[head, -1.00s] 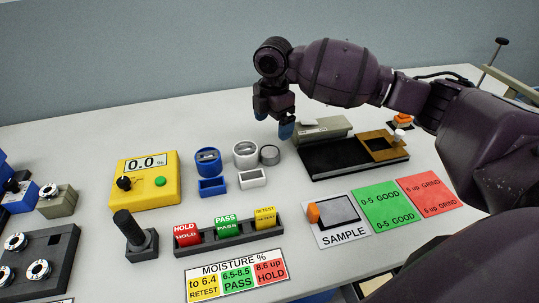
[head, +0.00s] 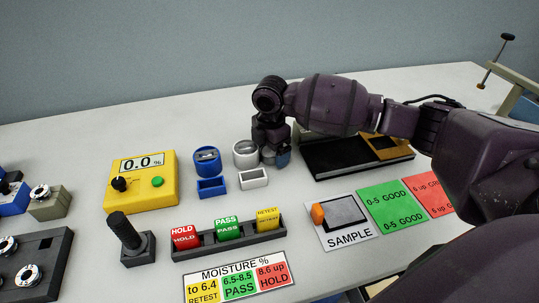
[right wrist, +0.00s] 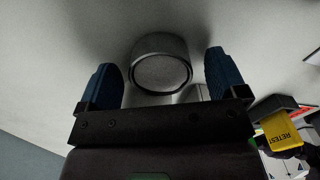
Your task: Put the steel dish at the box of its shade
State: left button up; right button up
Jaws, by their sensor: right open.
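The steel dish (right wrist: 161,66), a short grey round cup with a dark rim, is between the two blue fingertips of my right gripper (right wrist: 165,78) in the right wrist view, with gaps on both sides. The gripper is open. A small blue box (head: 211,187) stands in front of a blue round dish (head: 207,160). My left gripper is not in view.
A yellow moisture meter (head: 142,181) stands to the left. A dark tray (head: 340,161) lies close right of my gripper. A tag rack (head: 229,239), a sample pad (head: 343,222) and a black lever (head: 131,239) are nearer. The table behind the dishes is clear.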

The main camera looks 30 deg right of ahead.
jog(key=shift+f, duration=0.4)
jog(key=shift+r, duration=0.1)
jog(key=c, duration=1.1)
jog(key=shift+c, duration=0.2)
